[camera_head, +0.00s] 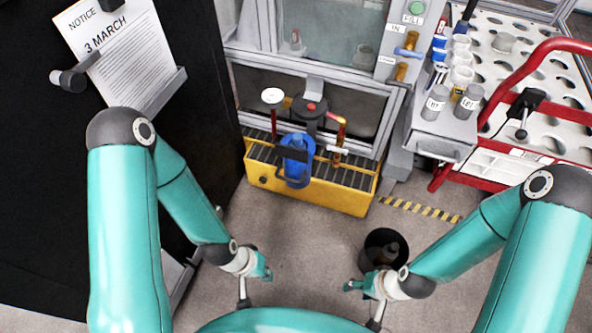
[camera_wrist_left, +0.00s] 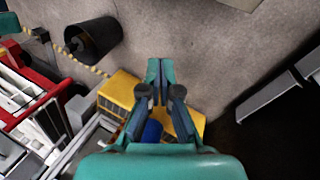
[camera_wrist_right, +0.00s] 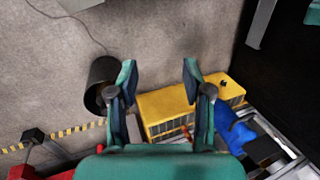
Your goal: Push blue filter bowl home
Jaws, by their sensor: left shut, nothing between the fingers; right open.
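The blue filter bowl (camera_head: 296,161) stands upright at the front of the yellow tray (camera_head: 352,200), below the dark filter head (camera_head: 311,110). It also shows in the left wrist view (camera_wrist_left: 152,131), partly hidden by my gripper, and in the right wrist view (camera_wrist_right: 234,130). I cannot tell how the bowl meets the head. My left gripper (camera_head: 264,272) is shut and empty, apart from the bowl on its near side. It also shows in the left wrist view (camera_wrist_left: 160,68). My right gripper (camera_head: 357,286) is open and empty, near the black bin. Its spread fingers show in the right wrist view (camera_wrist_right: 160,75).
A black bin (camera_head: 371,245) with a brown item inside stands on the floor by my right gripper. A red-framed cart (camera_head: 437,180) is at the right, a black panel with a notice (camera_head: 120,45) at the left. The floor before the tray is clear.

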